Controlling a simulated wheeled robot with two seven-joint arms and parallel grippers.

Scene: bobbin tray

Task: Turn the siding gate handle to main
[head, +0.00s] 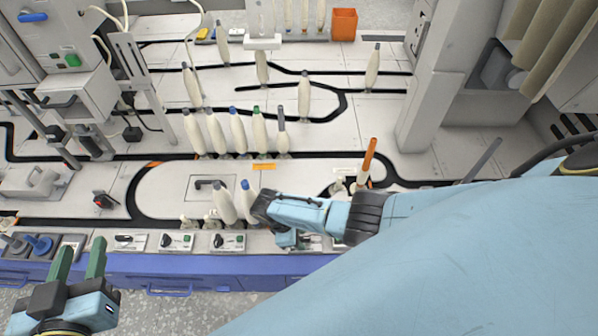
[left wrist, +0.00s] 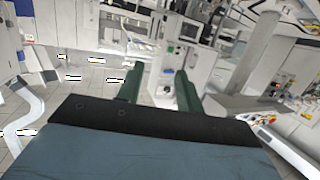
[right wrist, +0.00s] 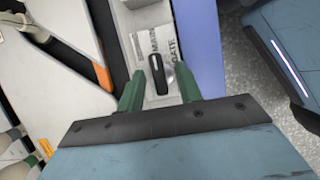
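The gate handle (right wrist: 158,76) is a short black lever on a pale panel (right wrist: 160,99) in the right wrist view. Printing beside it reads "MAIN" and "GATE". The lever runs roughly up-down in that view, slightly tilted. My right gripper (right wrist: 161,84) is open, with one green finger on each side of the handle. I cannot tell whether either finger touches it. In the head view, my right arm hides the handle and the right fingers. My left gripper (head: 81,260) is open and empty at the lower left; it also shows in the left wrist view (left wrist: 159,84).
A black track with an orange section (right wrist: 103,76) runs beside the gate panel. Cream bobbins (head: 225,203) stand close to my right wrist. An orange-topped peg (head: 369,155) stands behind my right forearm. Other control panels (head: 177,241) line the blue front edge (head: 200,265).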

